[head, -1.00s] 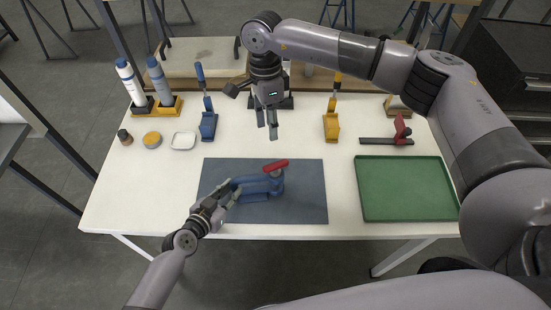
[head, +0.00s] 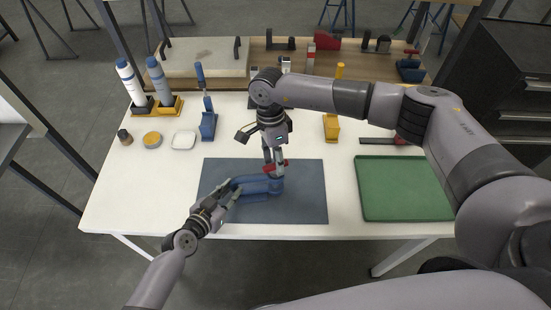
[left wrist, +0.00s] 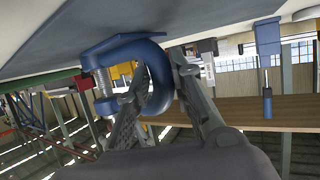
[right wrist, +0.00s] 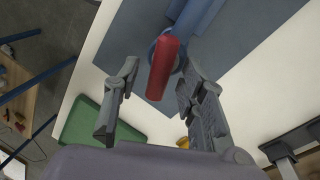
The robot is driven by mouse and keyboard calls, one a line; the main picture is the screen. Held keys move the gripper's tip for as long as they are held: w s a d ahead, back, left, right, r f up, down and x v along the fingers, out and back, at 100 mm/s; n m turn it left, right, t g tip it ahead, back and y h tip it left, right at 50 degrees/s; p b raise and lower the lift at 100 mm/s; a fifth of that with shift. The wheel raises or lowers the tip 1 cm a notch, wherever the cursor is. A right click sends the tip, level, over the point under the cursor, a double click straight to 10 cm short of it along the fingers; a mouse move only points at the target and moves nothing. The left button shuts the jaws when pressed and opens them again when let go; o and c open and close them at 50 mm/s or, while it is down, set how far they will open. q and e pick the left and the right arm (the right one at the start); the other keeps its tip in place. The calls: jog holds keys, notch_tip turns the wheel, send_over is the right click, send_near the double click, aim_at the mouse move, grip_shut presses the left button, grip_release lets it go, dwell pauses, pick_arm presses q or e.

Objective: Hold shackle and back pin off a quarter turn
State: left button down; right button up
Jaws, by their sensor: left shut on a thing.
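The blue shackle (head: 258,186) lies on the dark grey mat (head: 300,205). Its pin has a red bar head (right wrist: 164,65) at the shackle's right end. My left gripper (head: 231,190) is shut on the shackle's left, curved end; the left wrist view shows the fingers on either side of the blue bow (left wrist: 158,80). My right gripper (head: 274,166) is above the red pin head. In the right wrist view its fingers (right wrist: 155,95) are apart, one on each side of the red bar, with visible gaps. The fingertips partly hide the pin head in the head view.
A green tray (head: 405,213) lies right of the mat. White and grey bottles (head: 130,82), a small jar (head: 125,137), a yellow-rimmed tin (head: 152,139) and a white dish (head: 184,140) stand left. Blue (head: 208,125) and yellow (head: 331,127) holders stand behind the mat.

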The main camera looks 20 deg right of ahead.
jog(key=shift+c, duration=0.2)
grip_shut()
dwell(0.3)
